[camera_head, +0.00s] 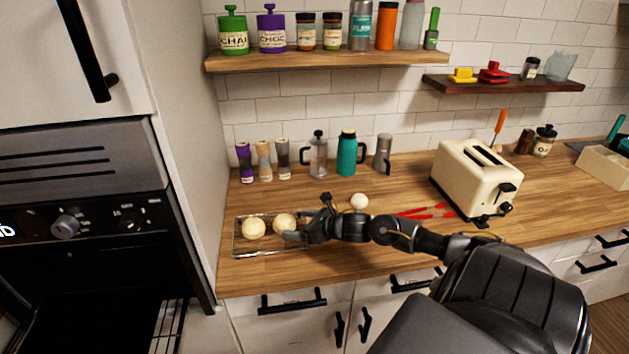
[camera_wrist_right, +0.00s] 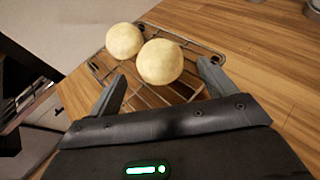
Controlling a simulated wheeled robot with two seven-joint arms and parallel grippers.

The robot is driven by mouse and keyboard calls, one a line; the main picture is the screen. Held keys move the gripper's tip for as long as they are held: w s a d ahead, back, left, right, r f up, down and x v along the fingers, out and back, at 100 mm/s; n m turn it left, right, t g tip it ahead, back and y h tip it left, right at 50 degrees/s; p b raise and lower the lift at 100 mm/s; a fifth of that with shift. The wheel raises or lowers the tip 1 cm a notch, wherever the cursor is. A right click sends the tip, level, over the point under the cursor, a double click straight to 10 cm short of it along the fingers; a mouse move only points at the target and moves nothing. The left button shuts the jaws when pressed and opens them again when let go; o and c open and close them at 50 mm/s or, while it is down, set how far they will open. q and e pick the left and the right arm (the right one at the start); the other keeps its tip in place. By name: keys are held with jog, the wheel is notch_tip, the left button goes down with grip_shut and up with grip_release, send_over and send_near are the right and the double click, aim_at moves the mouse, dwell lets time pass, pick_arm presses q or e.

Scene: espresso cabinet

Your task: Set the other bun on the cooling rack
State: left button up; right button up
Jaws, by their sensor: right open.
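The wire cooling rack (camera_head: 262,252) lies on the counter at the left and also shows in the right wrist view (camera_wrist_right: 152,98). Two round pale buns sit on it: a left bun (camera_head: 253,228) and a right bun (camera_head: 284,223). In the right wrist view the left bun (camera_wrist_right: 124,41) is farther left, and the right bun (camera_wrist_right: 161,62) lies just ahead of my fingertips. My right gripper (camera_head: 307,219) is open and empty at the rack's right end, its fingers spread beside the right bun (camera_wrist_right: 162,84). My left gripper is out of view.
A pale round object (camera_head: 359,202) sits behind my right arm. Red tongs (camera_head: 425,212) and a cream toaster (camera_head: 474,180) stand to the right. A French press (camera_head: 318,157) and teal flask (camera_head: 347,155) are at the back. The open oven (camera_head: 90,290) is left.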

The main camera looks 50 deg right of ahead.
jog(key=shift+b+v, duration=0.45)
jog(key=shift+v, duration=2.9)
